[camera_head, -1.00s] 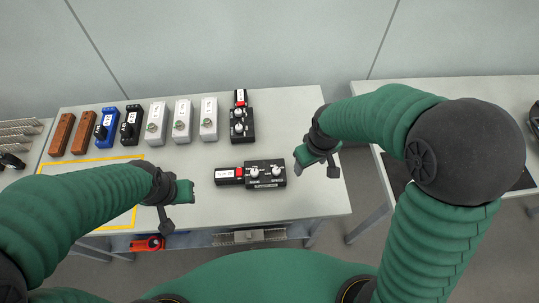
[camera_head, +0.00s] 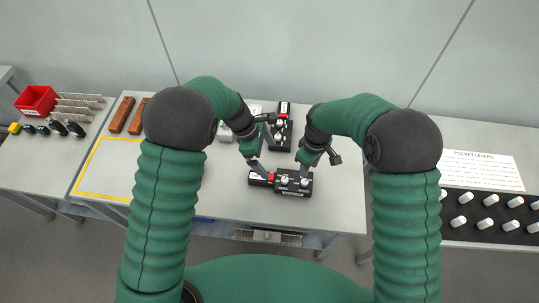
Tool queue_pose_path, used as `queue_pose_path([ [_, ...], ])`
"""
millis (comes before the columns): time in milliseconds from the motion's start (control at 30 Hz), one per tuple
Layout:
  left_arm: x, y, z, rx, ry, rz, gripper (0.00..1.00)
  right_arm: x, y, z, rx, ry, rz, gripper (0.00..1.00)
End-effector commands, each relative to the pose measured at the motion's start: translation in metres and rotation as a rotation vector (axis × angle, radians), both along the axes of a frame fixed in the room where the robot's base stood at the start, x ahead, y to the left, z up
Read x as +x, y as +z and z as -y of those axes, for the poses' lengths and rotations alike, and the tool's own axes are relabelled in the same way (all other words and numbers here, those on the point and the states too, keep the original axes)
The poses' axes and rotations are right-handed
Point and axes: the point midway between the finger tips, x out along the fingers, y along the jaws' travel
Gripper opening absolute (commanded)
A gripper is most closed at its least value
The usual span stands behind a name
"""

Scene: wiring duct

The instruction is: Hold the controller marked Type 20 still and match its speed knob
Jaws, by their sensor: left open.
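A black controller (camera_head: 293,189) with two pale knobs lies flat near the front of the middle table, with a red and white part at its left end. Its marking is too small to read as Type 20. My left gripper (camera_head: 258,165) is open, just above the controller's left end near the red part. My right gripper (camera_head: 306,168) is right above the right knob (camera_head: 304,182); its jaws are too small to read. A second black controller (camera_head: 274,142) stands behind, between the two arms and partly hidden by my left gripper.
Two brown blocks (camera_head: 122,115) stand at the back left, beside a yellow outline (camera_head: 92,160). My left arm hides most of the back row. A right table holds a board of several white knobs (camera_head: 489,200); a red bin (camera_head: 37,99) stands far left.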

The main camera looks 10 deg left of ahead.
Motion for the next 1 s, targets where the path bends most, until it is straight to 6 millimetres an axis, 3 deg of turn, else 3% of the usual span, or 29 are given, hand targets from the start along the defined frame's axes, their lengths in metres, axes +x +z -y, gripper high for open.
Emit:
queue_pose_path([
  [167,0.004,-0.016,0.01,-0.012,0.033,-0.018,1.0,0.0,0.0,0.0,0.0,0.0,0.0,0.36],
  [700,0.002,-0.131,0.056,-0.009,0.029,-0.015,1.0,0.001,0.0,0.0,0.0,-0.001,0.0,0.36],
  [1000,0.003,-0.158,0.068,-0.01,0.028,-0.012,1.0,0.001,0.0,0.0,0.0,-0.001,0.0,0.36],
])
